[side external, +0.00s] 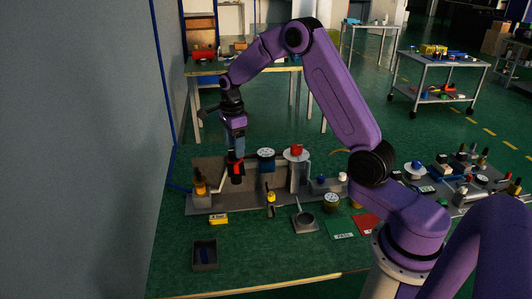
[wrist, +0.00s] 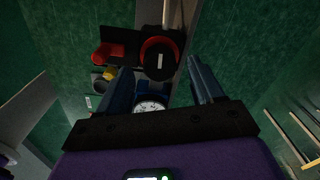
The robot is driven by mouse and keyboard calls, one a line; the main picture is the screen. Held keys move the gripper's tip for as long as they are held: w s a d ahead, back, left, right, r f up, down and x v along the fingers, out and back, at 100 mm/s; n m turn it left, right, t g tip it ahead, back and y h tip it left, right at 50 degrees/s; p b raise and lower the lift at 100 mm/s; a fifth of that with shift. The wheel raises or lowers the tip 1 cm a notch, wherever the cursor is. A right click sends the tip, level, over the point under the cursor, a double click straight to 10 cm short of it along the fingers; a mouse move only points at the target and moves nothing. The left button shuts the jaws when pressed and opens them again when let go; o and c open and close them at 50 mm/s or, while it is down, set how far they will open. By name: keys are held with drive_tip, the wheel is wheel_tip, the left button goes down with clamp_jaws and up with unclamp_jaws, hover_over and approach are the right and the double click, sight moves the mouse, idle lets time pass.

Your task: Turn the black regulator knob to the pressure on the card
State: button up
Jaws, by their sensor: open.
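My gripper (side external: 235,156) points straight down over the grey fixture at the back of the green bench. In the wrist view, its two blue fingers stand apart (wrist: 159,66), with nothing seen held between them. A round black knob (wrist: 160,67) with a white mark and a red rim shows between and beyond the fingertips. Whether the fingers touch it I cannot tell. A white-faced dial gauge (wrist: 151,106) is close to it, partly hidden by my gripper. In the side view, red and black parts (side external: 237,172) sit just below my fingers. No pressure figure is legible.
A red lever (wrist: 108,52) is left of the knob in the wrist view. A blue-bodied round part (side external: 266,154) and a red-topped cylinder (side external: 297,151) stand right of my gripper. A yellow block (side external: 219,218) and dark tray (side external: 205,256) lie in front.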

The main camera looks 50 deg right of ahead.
drive_tip(key=shift+r, duration=2.1)
wheel_tip(320, 180, up, 11)
wheel_tip(320, 180, down, 17)
drive_tip(key=shift+f, duration=0.1)
drive_tip(key=shift+c, duration=0.4)
drive_tip(key=c, duration=0.9)
